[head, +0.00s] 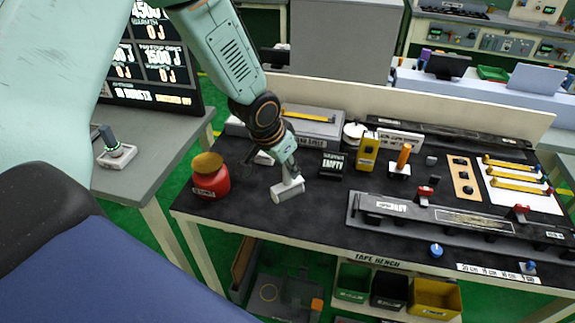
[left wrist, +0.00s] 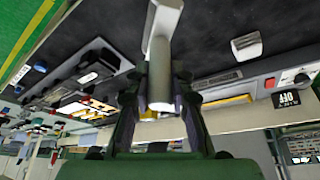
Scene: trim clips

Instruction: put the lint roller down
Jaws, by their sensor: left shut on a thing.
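The lint roller (head: 287,190) is a white cylinder with a pale handle. My left gripper (head: 287,172) is shut on its handle from above, over the left part of the dark bench top (head: 262,221). I cannot tell whether the roller touches the bench. In the left wrist view the white roller (left wrist: 166,20) reaches up between the fingers of my left gripper (left wrist: 158,105), and its round handle end shows between them. My right gripper is not in view.
A red jar (head: 210,182) with a brown lid stands left of the roller. A black box (head: 332,164) and a yellow device (head: 367,152) stand to the right. A long grey rail fixture (head: 460,220) lies farther right. Bare bench lies in front of the roller.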

